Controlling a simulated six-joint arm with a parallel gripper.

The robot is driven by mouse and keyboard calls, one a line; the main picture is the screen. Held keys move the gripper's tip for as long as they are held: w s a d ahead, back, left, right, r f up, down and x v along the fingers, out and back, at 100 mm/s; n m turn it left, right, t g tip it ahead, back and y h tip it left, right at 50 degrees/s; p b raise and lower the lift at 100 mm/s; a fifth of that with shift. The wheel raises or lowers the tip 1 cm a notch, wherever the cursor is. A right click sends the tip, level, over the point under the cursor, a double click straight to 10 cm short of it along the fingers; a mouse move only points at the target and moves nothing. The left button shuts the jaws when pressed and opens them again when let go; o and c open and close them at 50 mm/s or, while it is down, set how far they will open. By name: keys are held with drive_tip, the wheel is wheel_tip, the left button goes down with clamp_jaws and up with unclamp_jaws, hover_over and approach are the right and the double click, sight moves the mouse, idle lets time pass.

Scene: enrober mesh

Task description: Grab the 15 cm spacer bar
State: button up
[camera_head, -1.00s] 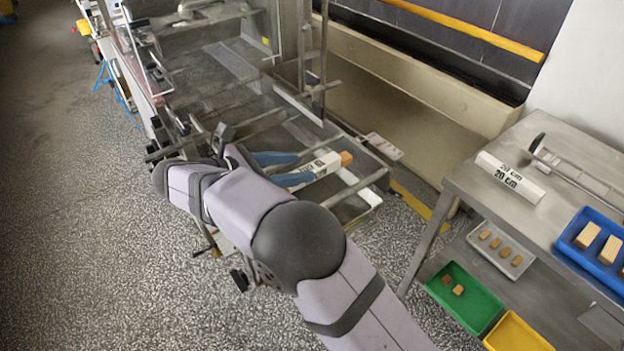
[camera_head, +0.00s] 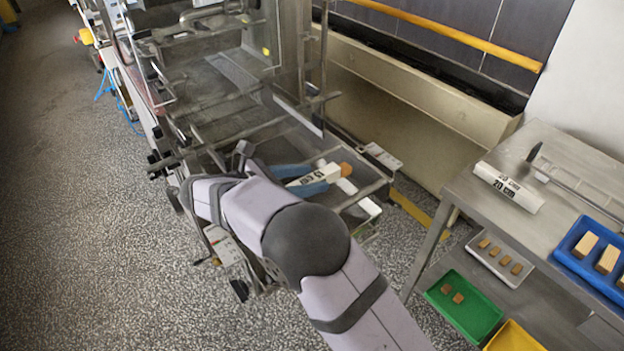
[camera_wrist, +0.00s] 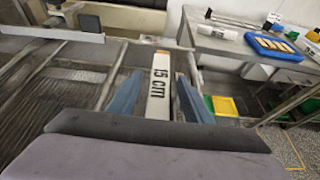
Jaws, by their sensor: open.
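The 15 cm spacer bar (camera_wrist: 159,88) is white with black lettering and lies lengthwise between the blue fingers of my gripper (camera_wrist: 158,98) in the wrist view. The fingers stand on either side of it, apart, with a gap visible beside the bar. In the head view the bar (camera_head: 318,175) shows between the blue fingers of my gripper (camera_head: 306,179), at the near end of the mesh machine, with an orange-brown block (camera_head: 345,169) at its far end. My arm hides part of the area below.
A 20 cm bar (camera_head: 508,187) lies on the steel table (camera_head: 480,215) at right, near a blue tray (camera_head: 567,252) of wafer blocks. A green tray (camera_head: 470,315) and a white tray (camera_head: 490,270) sit on the lower shelf. Machine rails (camera_head: 265,130) surround the bar.

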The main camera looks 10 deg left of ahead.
sight(314, 177)
drive_tip(key=shift+x, duration=0.95)
clamp_jaws()
drive_tip(key=shift+r+b, duration=0.45)
drive_tip(key=shift+r, duration=4.6)
